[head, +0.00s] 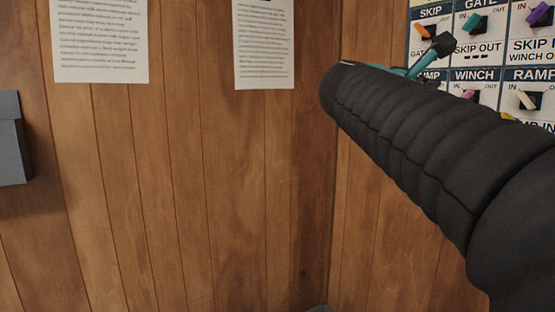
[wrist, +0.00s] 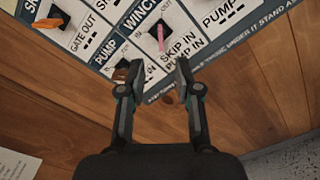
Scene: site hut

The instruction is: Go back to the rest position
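My gripper (wrist: 158,78) is open and empty in the wrist view, its two fingers apart in front of the lower edge of a labelled switch panel (wrist: 100,55). I cannot tell whether a fingertip touches the panel. In the head view my dark, sleeved arm reaches from the lower right up to the panel (head: 459,54), and part of my gripper (head: 440,46) shows beyond it. The arm hides the lower left of the panel.
An orange switch (wrist: 50,23) and a pink switch (wrist: 160,38) stick out of the panel. Two printed sheets (head: 101,40) (head: 264,42) hang on the wood wall (head: 200,180). A grey box (head: 12,140) is at the far left. The space before the wall is clear.

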